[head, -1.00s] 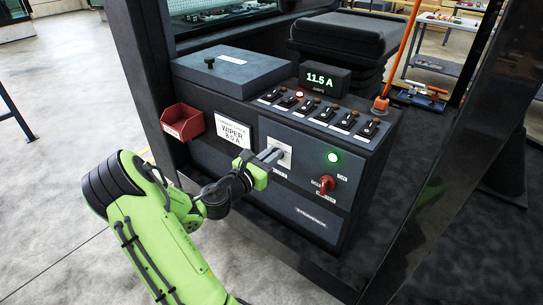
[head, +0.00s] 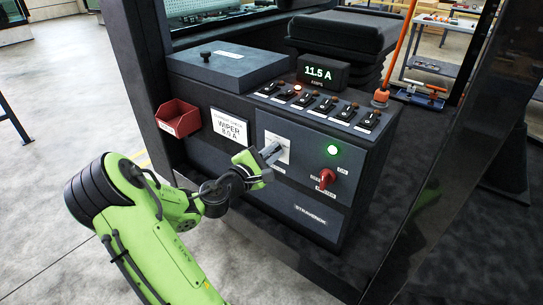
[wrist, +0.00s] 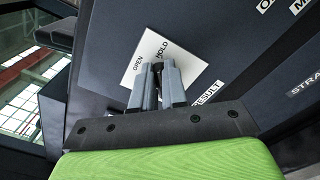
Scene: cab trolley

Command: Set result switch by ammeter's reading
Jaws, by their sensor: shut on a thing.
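The ammeter (head: 323,73) on top of the console reads 11.5 A in green digits. A card (head: 229,128) on the console front reads "WIPER 8.0 A". The result switch's white plate (head: 284,150) is right of the card; in the wrist view the plate (wrist: 185,62) shows OPEN and HOLD, with a RESULT label beside it. My gripper (head: 270,154) is at this plate. In the wrist view my gripper (wrist: 157,80) is shut on the dark switch lever (wrist: 157,70), mostly hidden between the fingers. I cannot tell its exact setting.
A row of toggle switches (head: 318,107) runs along the console top, one lamp lit. A red rotary knob (head: 326,178) sits below a green lamp (head: 332,150) right of the plate. A red bin (head: 178,118) hangs at left. A dark post stands at right.

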